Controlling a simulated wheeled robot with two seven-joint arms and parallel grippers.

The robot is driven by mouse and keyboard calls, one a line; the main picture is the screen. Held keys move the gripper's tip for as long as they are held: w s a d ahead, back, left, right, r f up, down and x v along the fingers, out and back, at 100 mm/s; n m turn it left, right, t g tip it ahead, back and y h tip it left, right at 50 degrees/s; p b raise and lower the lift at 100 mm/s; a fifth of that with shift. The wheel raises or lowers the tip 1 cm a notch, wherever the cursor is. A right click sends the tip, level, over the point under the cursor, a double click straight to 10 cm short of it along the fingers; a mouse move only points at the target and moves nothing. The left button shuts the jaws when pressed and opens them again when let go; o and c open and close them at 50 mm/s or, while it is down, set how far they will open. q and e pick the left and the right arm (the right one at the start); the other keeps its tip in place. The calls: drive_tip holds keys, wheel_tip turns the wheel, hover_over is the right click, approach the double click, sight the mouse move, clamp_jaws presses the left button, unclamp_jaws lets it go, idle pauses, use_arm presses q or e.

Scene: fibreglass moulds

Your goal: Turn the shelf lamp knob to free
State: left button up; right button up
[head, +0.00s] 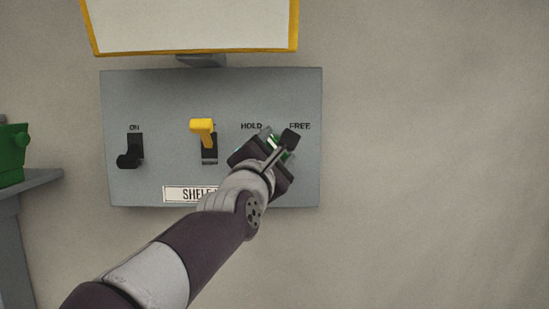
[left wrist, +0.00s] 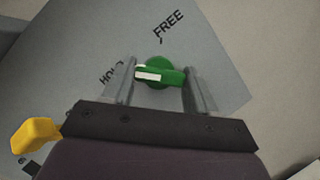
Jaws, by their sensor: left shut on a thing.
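The green knob (left wrist: 162,73) is on the grey panel (head: 300,90), between the HOLD and FREE labels. Its white mark (left wrist: 147,75) points left in the left wrist view, toward the HOLD side rather than at the FREE label (left wrist: 168,25). My left gripper (left wrist: 161,88) is shut on the knob, one finger at each end of its bar. In the head view my left gripper (head: 275,145) covers most of the knob, with only bits of green showing. My right gripper is in neither view.
A yellow-handled switch (head: 203,132) is left of my gripper, and a black ON switch (head: 130,152) further left. A partly covered SHELF label (head: 190,194) is below. A yellow-framed white panel (head: 190,25) is above. A green object (head: 12,155) sits on a ledge at far left.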

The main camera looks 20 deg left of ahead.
use_arm(q)
drive_tip(key=m+g+b, duration=0.1)
drive_tip(key=m, duration=0.1)
drive_tip(key=m+h+b, duration=0.1)
drive_tip(key=m+b, duration=0.1)
drive_tip(key=m, duration=0.1)
drive_tip(key=shift+g, duration=0.4)
drive_tip(key=m+g+p, duration=0.1)
drive_tip(key=m, duration=0.2)
drive_tip(key=shift+r+h, duration=0.15)
drive_tip(key=shift+h, duration=0.15)
drive_tip(key=m+g+p, duration=0.1)
drive_tip(key=m+p, duration=0.2)
drive_tip(key=shift+r+m+g+p, duration=0.1)
drive_tip(key=shift+m+g+p, duration=0.2)
drive_tip(key=shift+m+p, duration=0.1)
drive_tip(key=m+g+y+p, duration=0.1)
drive_tip(key=m+p, duration=0.1)
drive_tip(key=shift+m, duration=0.3)
drive_tip(key=shift+f+m+g+y+p, duration=0.2)
drive_tip(key=shift+m+g+y+p, duration=0.3)
drive_tip(key=shift+m, duration=0.3)
drive_tip(key=shift+f, duration=0.1)
